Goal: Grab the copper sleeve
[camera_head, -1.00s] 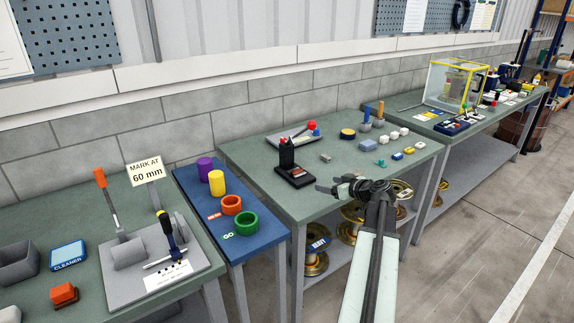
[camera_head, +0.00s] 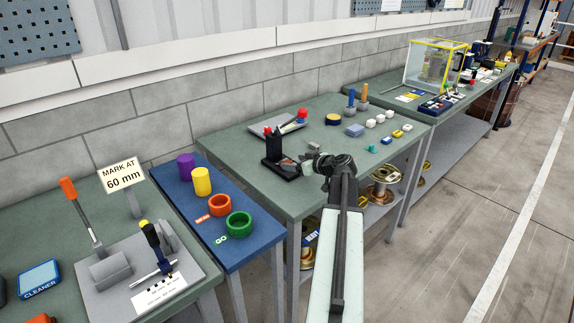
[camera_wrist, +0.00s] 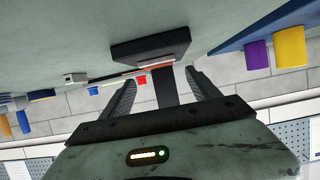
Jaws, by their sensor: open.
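I cannot make out a copper sleeve for certain in either view. My gripper (camera_head: 303,161) is open over the front part of the middle green table (camera_head: 243,149), close beside a black stand (camera_head: 274,150) with a red top. In the wrist view my gripper's two dark fingers (camera_wrist: 160,88) are apart, with nothing seen held between them. The black stand (camera_wrist: 150,48) shows beyond and between the fingers, the picture being upside down. My arm and gripper hide part of the table.
A blue bench (camera_head: 208,232) at left holds purple and yellow cylinders and orange and green rings. A grey tray (camera_head: 275,125), blue block (camera_head: 354,130) and several small parts stand behind or right of the gripper. Metal spools (camera_head: 381,186) sit on the lower shelf. Open floor lies at right.

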